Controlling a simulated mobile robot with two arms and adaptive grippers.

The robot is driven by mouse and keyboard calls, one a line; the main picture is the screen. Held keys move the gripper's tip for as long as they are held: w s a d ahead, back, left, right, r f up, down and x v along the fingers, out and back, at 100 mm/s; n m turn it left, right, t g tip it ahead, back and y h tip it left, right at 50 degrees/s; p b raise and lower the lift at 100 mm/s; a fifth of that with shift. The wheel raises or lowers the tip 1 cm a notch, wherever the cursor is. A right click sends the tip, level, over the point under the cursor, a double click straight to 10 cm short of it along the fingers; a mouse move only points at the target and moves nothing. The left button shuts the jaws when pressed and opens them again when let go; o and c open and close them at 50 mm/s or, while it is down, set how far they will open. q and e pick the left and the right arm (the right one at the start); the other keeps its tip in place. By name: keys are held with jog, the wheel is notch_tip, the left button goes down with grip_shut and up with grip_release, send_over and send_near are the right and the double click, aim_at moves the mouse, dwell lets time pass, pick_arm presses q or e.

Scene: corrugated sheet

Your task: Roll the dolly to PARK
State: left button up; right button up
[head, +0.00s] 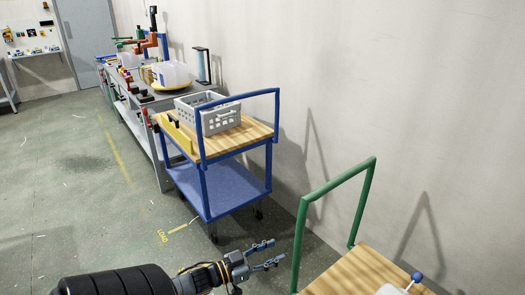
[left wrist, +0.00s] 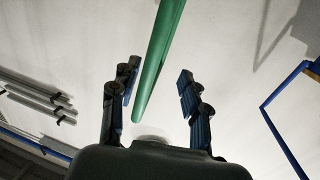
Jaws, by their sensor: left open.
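A dolly with a green push handle (head: 369,190) and a wooden deck (head: 350,268) stands at the lower right, partly cut off by the frame edge. My left gripper (head: 277,252) is open and empty, just left of the handle's near post, with its fingers pointing toward it. In the left wrist view, a green bar (left wrist: 165,45) of the handle shows between the spread fingers (left wrist: 157,82); the jaws are not closed on it. I see LOAD (head: 162,237) in yellow on the floor; no PARK marking shows. My right gripper is out of view.
A blue cart (head: 232,188) with a grey crate (head: 213,113) on its wooden top stands ahead against the wall. A cluttered workbench (head: 150,100) lies beyond it. A white object with a blue knob (head: 417,277) sits on the dolly. The floor (head: 60,190) at left is clear.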

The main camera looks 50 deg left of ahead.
pick_arm(q)
jog(key=shift+v, duration=1.6)
jog(key=shift+a, duration=0.1)
